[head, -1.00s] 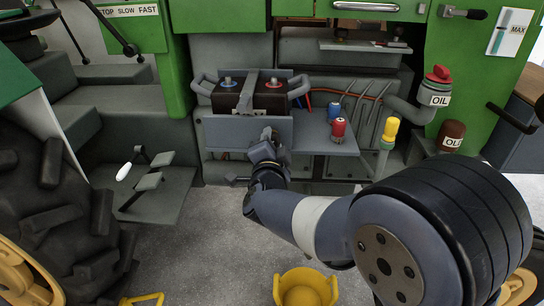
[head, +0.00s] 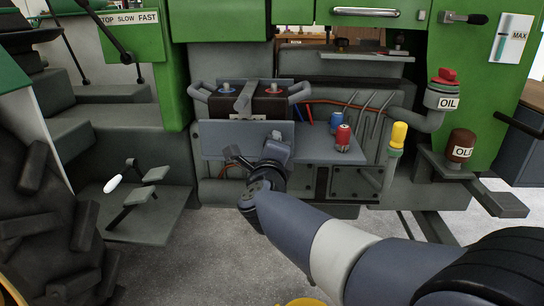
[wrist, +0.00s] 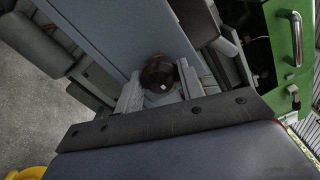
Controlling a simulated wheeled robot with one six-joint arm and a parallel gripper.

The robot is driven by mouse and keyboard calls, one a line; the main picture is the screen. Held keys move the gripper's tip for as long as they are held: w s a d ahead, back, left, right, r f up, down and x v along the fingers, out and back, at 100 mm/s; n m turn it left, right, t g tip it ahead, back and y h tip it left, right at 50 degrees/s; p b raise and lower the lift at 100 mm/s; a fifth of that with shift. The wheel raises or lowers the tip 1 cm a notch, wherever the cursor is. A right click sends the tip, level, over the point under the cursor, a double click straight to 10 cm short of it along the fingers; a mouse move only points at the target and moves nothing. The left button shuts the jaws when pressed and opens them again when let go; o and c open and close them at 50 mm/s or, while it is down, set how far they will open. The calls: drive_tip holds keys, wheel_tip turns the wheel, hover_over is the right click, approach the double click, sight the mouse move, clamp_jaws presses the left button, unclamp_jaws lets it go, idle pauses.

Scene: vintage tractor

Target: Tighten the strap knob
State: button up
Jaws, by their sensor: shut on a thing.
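The dark round strap knob (wrist: 158,73) shows in the wrist view with a small pale mark on its face. It sits between the grey fingers of my gripper (wrist: 160,80), which are shut on it. In the head view my gripper (head: 240,158) is at the front panel of the battery tray (head: 222,140), and the knob cannot be made out there. The black battery (head: 268,106) stands on the tray with a grey strap (head: 244,97) across its top.
A red can (head: 343,138) and a blue can (head: 336,119) stand on the shelf right of the battery. A yellow-capped tube (head: 397,138) and the OIL filler (head: 442,95) are further right. Pedals (head: 140,196) are at left. A yellow bucket (head: 305,302) is on the floor.

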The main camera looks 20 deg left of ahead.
drive_tip(key=shift+f+m+b, duration=0.2)
drive_tip(key=shift+m+b, duration=0.1)
drive_tip(key=shift+m, duration=0.2)
drive_tip(key=o, duration=1)
drive_tip(key=shift+r, duration=0.15)
drive_tip(key=shift+s, duration=0.15)
drive_tip(key=p+v, duration=0.2)
drive_tip(key=v, duration=0.8)
drive_tip(key=shift+s, duration=0.35)
drive_tip(key=shift+w, duration=0.1)
drive_tip(key=b+x, duration=0.2)
drive_tip(key=x, duration=0.9)
drive_tip(key=shift+d, duration=0.1)
